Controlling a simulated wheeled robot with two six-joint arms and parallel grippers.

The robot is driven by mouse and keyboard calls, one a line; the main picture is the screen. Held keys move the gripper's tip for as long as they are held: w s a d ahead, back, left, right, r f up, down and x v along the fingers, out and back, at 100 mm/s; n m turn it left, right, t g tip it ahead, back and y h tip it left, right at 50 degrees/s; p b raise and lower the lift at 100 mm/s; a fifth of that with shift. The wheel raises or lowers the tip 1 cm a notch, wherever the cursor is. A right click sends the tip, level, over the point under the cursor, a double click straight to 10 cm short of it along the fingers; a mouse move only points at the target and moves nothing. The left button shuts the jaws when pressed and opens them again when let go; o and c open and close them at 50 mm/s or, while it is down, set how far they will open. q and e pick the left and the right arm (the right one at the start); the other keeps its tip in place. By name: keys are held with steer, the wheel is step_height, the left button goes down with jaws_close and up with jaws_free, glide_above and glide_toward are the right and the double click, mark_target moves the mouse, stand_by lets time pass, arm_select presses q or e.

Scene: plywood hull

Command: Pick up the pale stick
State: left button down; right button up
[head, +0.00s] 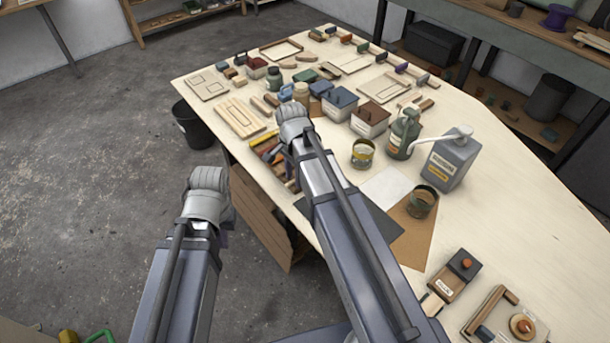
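I cannot tell for certain which piece is the pale stick. Pale, slim wooden pieces (260,106) lie beside a pale grooved board (240,118) at the table's left edge. Another short pale stick (410,99) lies at the far right side of the table, next to a brown block. My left arm comes up from the bottom, left of the table, and ends in a grey joint over the floor. My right arm reaches over the table's left edge, its grey joint in front of the boxes. Neither gripper's fingers show; the arms hide what is beneath them.
The plywood table (510,215) is crowded at its far end. A black bucket (192,125) stands left.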

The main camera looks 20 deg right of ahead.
jaws_close()
stand_by(0.6)
